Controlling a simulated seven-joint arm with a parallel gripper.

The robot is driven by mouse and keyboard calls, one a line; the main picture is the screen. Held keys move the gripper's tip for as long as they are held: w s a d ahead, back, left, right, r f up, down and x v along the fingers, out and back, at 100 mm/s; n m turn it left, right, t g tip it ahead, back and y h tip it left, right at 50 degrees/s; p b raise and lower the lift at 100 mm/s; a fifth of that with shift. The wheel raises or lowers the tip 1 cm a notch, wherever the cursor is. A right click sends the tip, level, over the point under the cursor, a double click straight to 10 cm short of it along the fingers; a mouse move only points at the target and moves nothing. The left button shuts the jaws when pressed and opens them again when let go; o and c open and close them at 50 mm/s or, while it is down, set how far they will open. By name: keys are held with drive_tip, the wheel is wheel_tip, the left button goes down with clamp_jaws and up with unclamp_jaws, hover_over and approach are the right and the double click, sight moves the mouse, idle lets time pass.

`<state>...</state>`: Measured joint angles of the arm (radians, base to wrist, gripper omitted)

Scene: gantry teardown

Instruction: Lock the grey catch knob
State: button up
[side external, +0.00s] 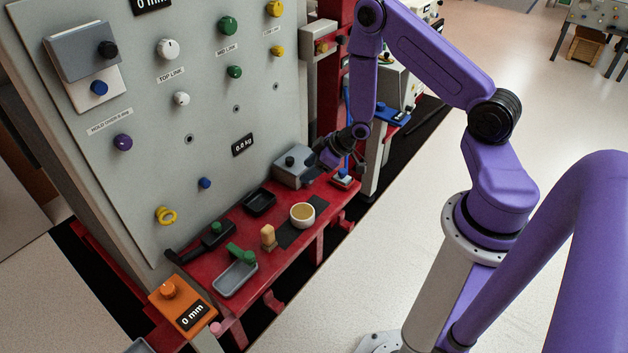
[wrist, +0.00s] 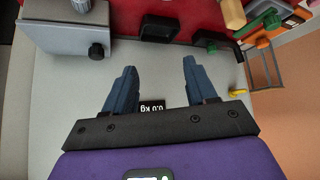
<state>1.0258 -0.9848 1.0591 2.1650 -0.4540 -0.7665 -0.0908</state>
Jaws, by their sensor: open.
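A grey box (side external: 290,168) stands at the back of the red shelf, against the panel, with a dark knob on it. In the wrist view the grey box (wrist: 62,38) is at the upper left. My gripper (side external: 325,158) is close to the box's right side in the side view. In the wrist view my gripper (wrist: 158,78) has its blue fingers wide apart with nothing between them.
The upright panel (side external: 215,110) carries several knobs and a 0.0 kg display (side external: 242,145). On the red shelf (side external: 335,197) stand a black tray (side external: 260,202), a cream cup (side external: 302,215), a wooden peg (side external: 268,236) and a grey tray (side external: 235,279). Open floor lies to the right.

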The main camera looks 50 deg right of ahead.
drive_tip(key=s+d+f+m+t+h, duration=0.2)
drive_tip(key=s+d+f+m+t, duration=0.4)
drive_tip(key=s+d+f+m, duration=0.45)
drive_tip(key=w+f+n, duration=0.1)
drive_tip(key=w, duration=0.4)
drive_tip(key=w+f+n, duration=0.1)
drive_tip(key=w+f, duration=0.1)
drive_tip(key=w, duration=0.4)
drive_tip(key=w+f+n, duration=0.1)
drive_tip(key=w+f, duration=0.1)
drive_tip(key=w, duration=0.3)
drive_tip(key=shift+w+a, duration=0.4)
clamp_jaws()
